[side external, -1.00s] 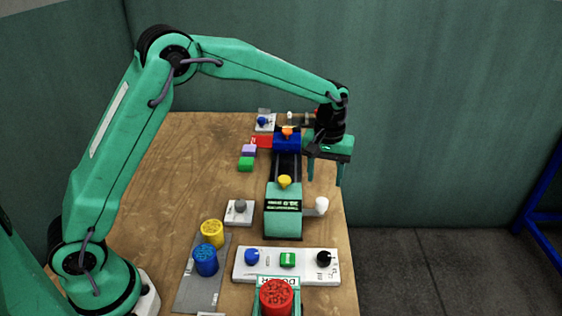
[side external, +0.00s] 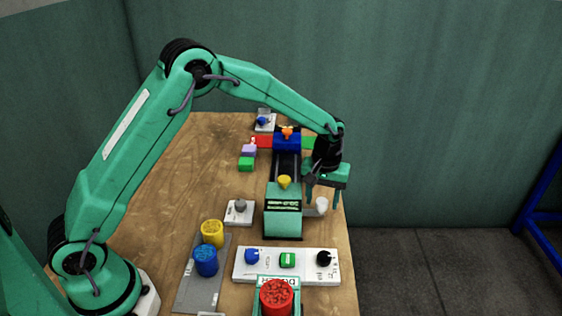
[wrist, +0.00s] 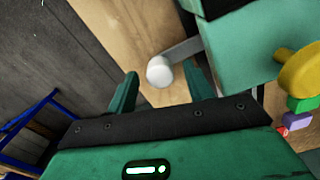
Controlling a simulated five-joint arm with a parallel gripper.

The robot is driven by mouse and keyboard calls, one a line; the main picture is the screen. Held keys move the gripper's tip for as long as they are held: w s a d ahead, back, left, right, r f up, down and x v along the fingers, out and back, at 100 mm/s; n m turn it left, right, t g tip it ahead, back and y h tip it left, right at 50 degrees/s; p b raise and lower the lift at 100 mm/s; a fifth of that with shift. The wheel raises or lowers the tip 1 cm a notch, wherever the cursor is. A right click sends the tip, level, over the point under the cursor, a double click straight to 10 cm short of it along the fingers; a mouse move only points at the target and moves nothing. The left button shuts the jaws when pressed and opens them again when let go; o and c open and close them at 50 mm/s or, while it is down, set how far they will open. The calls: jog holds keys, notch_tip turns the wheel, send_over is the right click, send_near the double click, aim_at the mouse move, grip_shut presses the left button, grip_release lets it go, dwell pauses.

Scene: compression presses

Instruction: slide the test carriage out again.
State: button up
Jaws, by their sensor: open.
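My gripper (side external: 322,207) is open and empty, pointing down at the right side of the green press housing (side external: 283,222). A white ball knob (wrist: 159,71) on a grey arm from the housing lies between my open fingertips in the wrist view, slightly beyond them. The knob also shows beside the fingers in the side view (side external: 321,205). I cannot tell whether a finger touches it. A blue block (side external: 287,142) with an orange top sits at the far end of the dark rails (side external: 286,168) behind the housing. Which part is the test carriage is not clear.
A yellow knob (side external: 284,181) tops the housing. A white panel with knobs (side external: 287,265) and a red round part (side external: 277,297) stand in front. Yellow (side external: 212,233) and blue (side external: 205,260) cylinders and a small white box (side external: 239,212) stand left. The table's right edge is close.

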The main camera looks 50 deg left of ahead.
jog(key=shift+f, duration=0.1)
grip_shut()
jog(key=w+a, duration=0.8)
jog(key=shift+w+a, duration=0.2)
jog(key=shift+w, duration=0.1)
dwell(0.3)
grip_release()
notch_tip(320, 180, up, 8)
dwell(0.8)
